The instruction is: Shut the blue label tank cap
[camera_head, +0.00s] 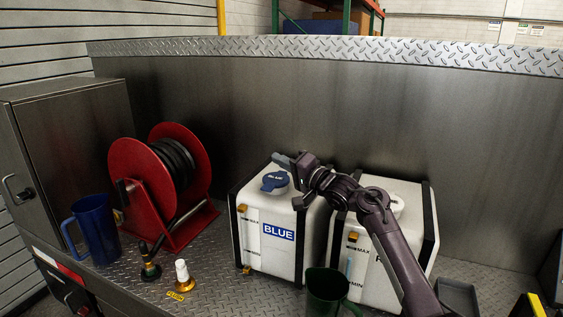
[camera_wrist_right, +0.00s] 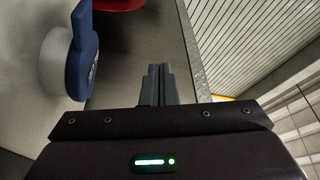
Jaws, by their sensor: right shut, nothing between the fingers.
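In the right wrist view the cap (camera_wrist_right: 82,60) lies over a pale round neck, with a blue tab sticking out; I see no clear gap between cap and neck. My right gripper (camera_head: 283,160) is above and behind the cap, pointing left. Its fingers (camera_wrist_right: 155,85) are together and empty, apart from the cap in the wrist view. My left gripper is not in view.
A second white tank (camera_head: 415,245) stands to the right, partly behind my right arm. A dark green jug (camera_head: 327,290) stands in front. A red hose reel (camera_head: 165,190), a blue jug (camera_head: 97,230) and two small fittings are at left. A metal wall (camera_head: 330,110) rises behind.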

